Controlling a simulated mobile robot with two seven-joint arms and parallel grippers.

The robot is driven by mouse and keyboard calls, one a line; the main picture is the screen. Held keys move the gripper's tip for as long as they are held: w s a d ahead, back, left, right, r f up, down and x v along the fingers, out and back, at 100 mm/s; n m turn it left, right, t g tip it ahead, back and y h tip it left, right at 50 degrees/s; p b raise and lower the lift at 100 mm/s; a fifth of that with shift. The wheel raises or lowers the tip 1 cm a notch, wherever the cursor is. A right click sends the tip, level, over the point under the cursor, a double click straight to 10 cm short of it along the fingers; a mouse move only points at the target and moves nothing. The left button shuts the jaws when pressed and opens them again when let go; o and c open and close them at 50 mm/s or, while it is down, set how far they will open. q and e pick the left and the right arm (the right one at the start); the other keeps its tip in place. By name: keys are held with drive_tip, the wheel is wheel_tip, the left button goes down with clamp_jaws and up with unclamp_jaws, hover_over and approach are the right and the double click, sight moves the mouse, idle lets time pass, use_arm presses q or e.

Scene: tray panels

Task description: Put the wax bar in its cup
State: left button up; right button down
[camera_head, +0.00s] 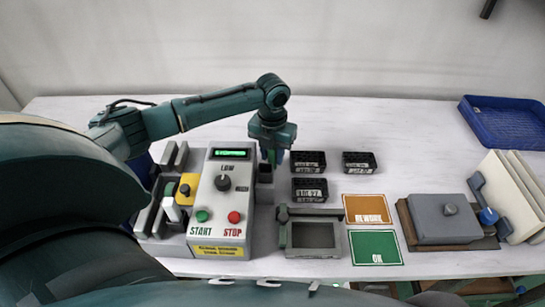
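My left gripper (271,157) points down just right of the control box, over or beside a small dark cup-like holder (265,173). Its fingertips are small and dark, so I cannot tell whether they are apart or closed on something. I cannot make out a wax bar for certain; it may be hidden by the fingers or in the dark holder. My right gripper does not show clearly; only dark parts appear at the bottom right edge.
The control box (222,207) stands left of the holder. Several black racks (309,188), a grey frame (311,238), an orange REWORK mat (370,209) and a green OK mat (375,248) lie to the right. A grey lidded block (445,225) and blue tray (503,128) stand farther right.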

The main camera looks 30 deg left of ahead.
use_arm(q)
drive_tip(key=shift+c, duration=0.3)
clamp_jaws()
drive_tip(key=shift+r, duration=0.1)
